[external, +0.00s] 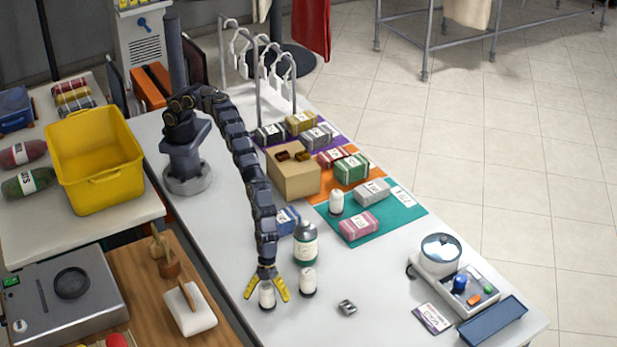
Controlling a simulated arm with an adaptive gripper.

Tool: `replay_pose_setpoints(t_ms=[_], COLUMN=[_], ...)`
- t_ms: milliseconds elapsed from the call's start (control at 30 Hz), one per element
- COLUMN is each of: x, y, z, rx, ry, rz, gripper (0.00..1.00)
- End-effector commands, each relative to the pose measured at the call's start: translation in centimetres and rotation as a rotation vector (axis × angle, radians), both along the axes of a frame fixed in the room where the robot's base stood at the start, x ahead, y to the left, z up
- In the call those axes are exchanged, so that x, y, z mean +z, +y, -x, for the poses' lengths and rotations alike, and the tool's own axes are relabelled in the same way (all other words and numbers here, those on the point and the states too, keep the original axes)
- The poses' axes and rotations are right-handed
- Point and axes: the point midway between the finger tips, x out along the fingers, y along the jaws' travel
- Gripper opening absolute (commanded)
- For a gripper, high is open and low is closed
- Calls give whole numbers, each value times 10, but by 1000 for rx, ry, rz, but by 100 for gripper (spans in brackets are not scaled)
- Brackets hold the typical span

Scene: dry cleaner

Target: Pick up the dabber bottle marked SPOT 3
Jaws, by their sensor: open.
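Three small white bottles with dark bases stand upright on the white table. One white bottle (267,295) shows between the yellow fingers of my gripper (267,296), which is spread open. I cannot tell from this angle whether the fingers are level with it or above it; no grip shows. A second white bottle (307,282) stands just right of my gripper. A third white bottle (336,202) stands farther back on the teal mat (404,226). Their markings are too small to read, so I cannot tell which is SPOT 3.
A larger grey-green bottle (305,245) stands close behind the second white bottle. A small metal item (347,308) lies to the right. Wrapped bundles and a cardboard box (293,180) stand farther back.

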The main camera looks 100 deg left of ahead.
Motion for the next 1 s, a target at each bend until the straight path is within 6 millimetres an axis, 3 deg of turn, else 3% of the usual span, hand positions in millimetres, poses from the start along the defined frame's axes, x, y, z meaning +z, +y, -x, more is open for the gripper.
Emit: replay_pose_setpoints(t_ms=[233,267,400,767,1000], x=[-1,-1,-1,0,20], y=[-1,-1,-1,-1,-1], z=[0,0,0,0,-2], rx=[0,0,0,1,2], ry=[0,0,0,-1,-4], rz=[0,1,1,1,3], gripper=[78,69,11,11,10])
